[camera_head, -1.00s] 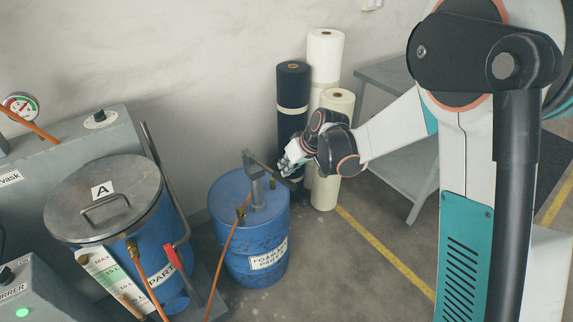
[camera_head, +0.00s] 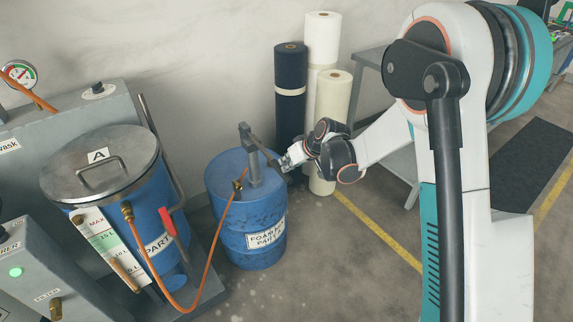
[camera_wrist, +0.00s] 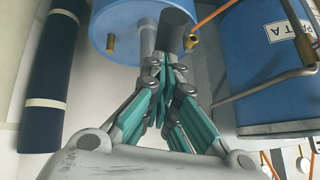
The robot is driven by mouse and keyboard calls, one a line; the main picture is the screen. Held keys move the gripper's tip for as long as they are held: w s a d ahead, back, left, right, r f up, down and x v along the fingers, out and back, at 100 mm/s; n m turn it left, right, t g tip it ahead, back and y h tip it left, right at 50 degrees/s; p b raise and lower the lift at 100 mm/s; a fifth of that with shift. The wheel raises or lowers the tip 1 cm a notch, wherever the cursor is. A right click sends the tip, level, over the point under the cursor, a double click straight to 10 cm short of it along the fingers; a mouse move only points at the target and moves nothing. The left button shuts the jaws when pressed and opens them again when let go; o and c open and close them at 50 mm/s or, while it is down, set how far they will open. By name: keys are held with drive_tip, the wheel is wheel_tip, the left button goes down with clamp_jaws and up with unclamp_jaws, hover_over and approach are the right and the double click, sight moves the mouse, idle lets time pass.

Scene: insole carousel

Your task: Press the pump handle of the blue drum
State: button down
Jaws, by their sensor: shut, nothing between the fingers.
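The blue drum (camera_head: 250,240) stands on the floor at the centre left, with a label on its front. A grey pump post (camera_head: 255,168) rises from its lid. The pump handle (camera_head: 258,143) slopes down to the right from the top of the post. My gripper (camera_head: 284,163) is shut and empty at the handle's lower right end; contact is hard to tell. In the wrist view the shut fingertips (camera_wrist: 165,60) are close to a dark grey cylinder (camera_wrist: 177,28), apparently the handle's end. The blue drum top (camera_wrist: 118,20) shows beyond it.
A blue tank with a metal lid (camera_head: 100,165) stands left of the drum, with an orange hose (camera_head: 213,255) running to the pump. Dark (camera_head: 291,100) and pale rolls (camera_head: 332,100) stand behind my gripper. A grey table (camera_head: 372,60) is behind my arm.

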sight(287, 174)
drive_tip(key=f+b, duration=0.1)
drive_tip(key=f, duration=0.3)
drive_tip(key=shift+w+f+b, duration=0.15)
drive_tip(key=shift+w+b, duration=0.05)
drive_tip(key=shift+b, duration=0.15)
drive_tip(key=shift+s+f, duration=0.15)
drive_tip(key=shift+f, duration=0.1)
